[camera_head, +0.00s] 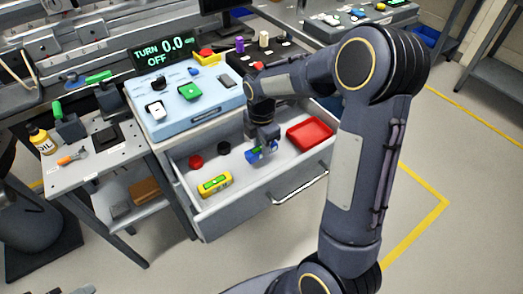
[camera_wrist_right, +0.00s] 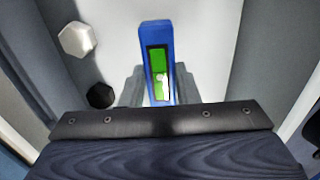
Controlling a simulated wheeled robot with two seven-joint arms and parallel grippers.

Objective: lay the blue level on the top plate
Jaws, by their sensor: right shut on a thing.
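The blue level (camera_head: 262,151), with a green window, is between the fingers of my right gripper (camera_head: 264,141), inside the open drawer. The right wrist view shows the level (camera_wrist_right: 157,40) standing out between the grey fingers (camera_wrist_right: 158,88), which are shut on it. I cannot tell if it touches the drawer floor. A light blue panel (camera_head: 183,112) tops the cabinet above the drawer; I cannot tell whether this is the top plate. A small grey part at the lower left edge may be my left gripper (camera_head: 72,290); its jaws cannot be made out.
The drawer (camera_head: 245,190) also holds a yellow level (camera_head: 214,184), a red tray (camera_head: 309,134), a red knob (camera_head: 195,162) and a black knob (camera_head: 223,148). The light blue panel carries a green piece (camera_head: 189,92) and other small parts. A side table (camera_head: 95,165) stands left.

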